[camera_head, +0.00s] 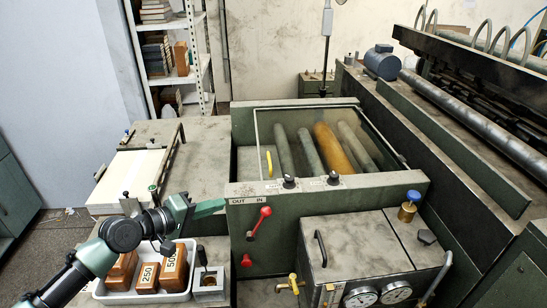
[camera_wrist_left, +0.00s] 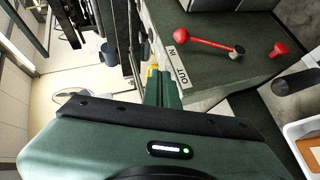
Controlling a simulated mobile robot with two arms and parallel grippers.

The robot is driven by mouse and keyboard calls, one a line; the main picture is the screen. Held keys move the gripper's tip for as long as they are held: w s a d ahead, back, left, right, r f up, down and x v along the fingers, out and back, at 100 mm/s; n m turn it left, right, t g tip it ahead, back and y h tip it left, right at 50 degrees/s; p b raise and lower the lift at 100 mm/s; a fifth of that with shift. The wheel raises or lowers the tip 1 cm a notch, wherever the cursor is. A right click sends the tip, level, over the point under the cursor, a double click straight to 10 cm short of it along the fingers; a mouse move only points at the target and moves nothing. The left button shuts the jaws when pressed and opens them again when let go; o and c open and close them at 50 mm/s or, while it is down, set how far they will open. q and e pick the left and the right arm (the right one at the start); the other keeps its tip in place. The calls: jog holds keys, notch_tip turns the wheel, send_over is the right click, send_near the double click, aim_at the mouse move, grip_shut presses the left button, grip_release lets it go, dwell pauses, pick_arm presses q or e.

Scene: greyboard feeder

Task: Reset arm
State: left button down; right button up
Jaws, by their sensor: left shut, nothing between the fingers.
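My left arm comes in from the lower left in the head view. Its green gripper (camera_head: 218,205) is shut and empty. Its tips are beside the left end of the green machine panel (camera_head: 330,190), close to the "OUT IN" label (camera_head: 246,199). In the left wrist view the shut fingers (camera_wrist_left: 165,85) point at the panel near the same label (camera_wrist_left: 180,65). The red lever (camera_head: 258,223) is on the panel front, apart from the fingers; it also shows in the left wrist view (camera_wrist_left: 210,43). My right gripper is not in view.
A white tray (camera_head: 107,297) with brown numbered blocks (camera_head: 172,270) sits below the gripper. A stack of white sheets (camera_head: 125,180) lies on the table at left. A metal box with gauges (camera_head: 360,297) stands at the right. A glass-covered roller bay (camera_head: 255,140) lies behind the panel.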

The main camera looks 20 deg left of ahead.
pick_arm(q)
jog(key=s+d+f+m+g, duration=0.5)
jog(key=s+d+f+m, duration=0.2)
jog(key=s+d+f, duration=0.5)
jog(key=s+d+f+m+g+y, duration=0.2)
jog(key=s+d+f+m+g, duration=0.1)
jog(key=s, duration=0.3)
jog(key=s+d+f+m+g+y, duration=0.2)
jog(key=s+d+m+y, duration=0.1)
jog(key=s, duration=0.2)
notch_tip(320, 180, down, 31)
jog(key=s+g+b, duration=0.1)
jog(key=s+b, duration=0.2)
jog(key=s+a+f+b, duration=0.1)
jog(key=s+f, duration=0.6)
jog(key=f, duration=0.1)
jog(key=s+a+f+g, duration=0.1)
jog(key=s+a+f, duration=0.1)
jog(key=s+f, duration=0.6)
jog(key=shift+s+a+m+g+b, duration=0.25)
jog(key=shift+m+g+b, duration=0.05)
jog(key=shift+b, duration=0.1)
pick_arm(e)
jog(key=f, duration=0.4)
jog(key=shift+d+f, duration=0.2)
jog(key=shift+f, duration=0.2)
